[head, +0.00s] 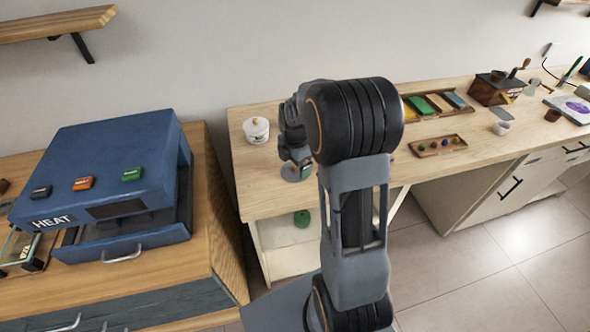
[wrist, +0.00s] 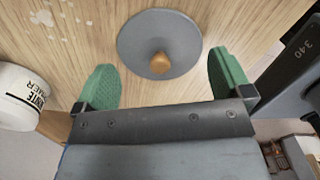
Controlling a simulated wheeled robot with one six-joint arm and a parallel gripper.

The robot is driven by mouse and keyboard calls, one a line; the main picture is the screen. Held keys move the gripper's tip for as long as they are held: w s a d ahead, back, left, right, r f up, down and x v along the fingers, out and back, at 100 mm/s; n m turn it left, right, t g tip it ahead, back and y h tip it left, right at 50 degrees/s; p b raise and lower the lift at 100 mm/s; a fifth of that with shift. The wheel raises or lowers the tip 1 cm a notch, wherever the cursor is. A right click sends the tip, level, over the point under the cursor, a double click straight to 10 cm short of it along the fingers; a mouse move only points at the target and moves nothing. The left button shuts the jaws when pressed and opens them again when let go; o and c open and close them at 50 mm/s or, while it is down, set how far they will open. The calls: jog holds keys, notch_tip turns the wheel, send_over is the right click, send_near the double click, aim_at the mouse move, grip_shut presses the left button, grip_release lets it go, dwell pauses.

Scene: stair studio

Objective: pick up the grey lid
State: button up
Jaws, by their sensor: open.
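The grey lid (wrist: 184,32) is a flat round disc with a small wooden knob, lying on the light wooden bench top. In the wrist view it sits just beyond and between the two green fingertips of my gripper (wrist: 164,78). The fingers are apart, and nothing is between them except the view of the lid and its knob. In the head view the lid (head: 291,174) shows partly below my gripper (head: 295,152), near the bench's front edge; my arm hides part of that area.
A tray of coloured blocks (head: 437,104) and a small wooden tray (head: 440,145) lie to the right. A blue heater box (head: 105,150) stands on the left counter.

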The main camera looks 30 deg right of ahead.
jog(key=shift+f, duration=0.8)
jog(key=shift+s, duration=0.15)
jog(key=c, duration=1.3)
jog(key=shift+f, duration=0.1)
jog(key=c, duration=0.5)
jog(key=shift+o, duration=0.2)
